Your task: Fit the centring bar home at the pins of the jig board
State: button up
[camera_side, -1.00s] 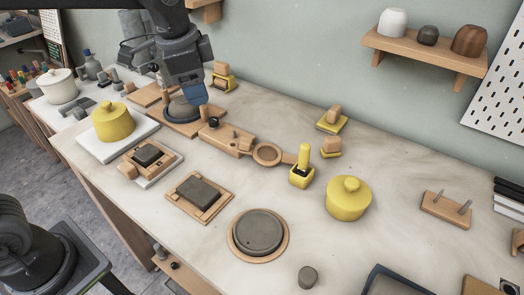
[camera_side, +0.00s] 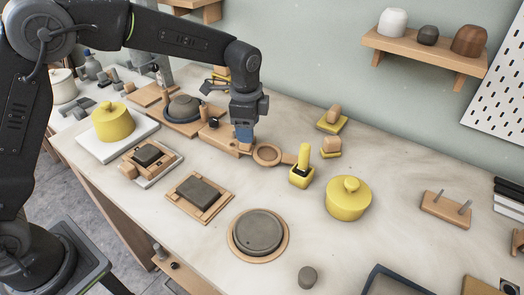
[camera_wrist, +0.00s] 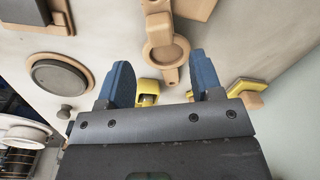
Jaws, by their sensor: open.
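The centring bar (camera_side: 267,154), a wooden bar with a ring in its middle, lies with one end at a low wooden block (camera_side: 222,139). In the wrist view the bar (camera_wrist: 164,52) runs down from the top, and its near end shows between the fingers. My gripper (camera_side: 243,140) is over the block end of the bar in the side view; its open blue fingers also show in the wrist view (camera_wrist: 161,75). Whether it touches the bar is unclear. The jig board (camera_side: 172,122) seems to be the wooden board with upright pegs and a grey round wheel, at left.
A yellow stand (camera_side: 301,178) with a yellow post is close to the bar's right end.

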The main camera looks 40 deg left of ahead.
jog(key=shift+w+f, duration=0.15)
jog(key=shift+f, duration=1.3)
jog(key=shift+w+f, duration=0.15)
jog(key=shift+f, duration=1.25)
jog(key=c, duration=1)
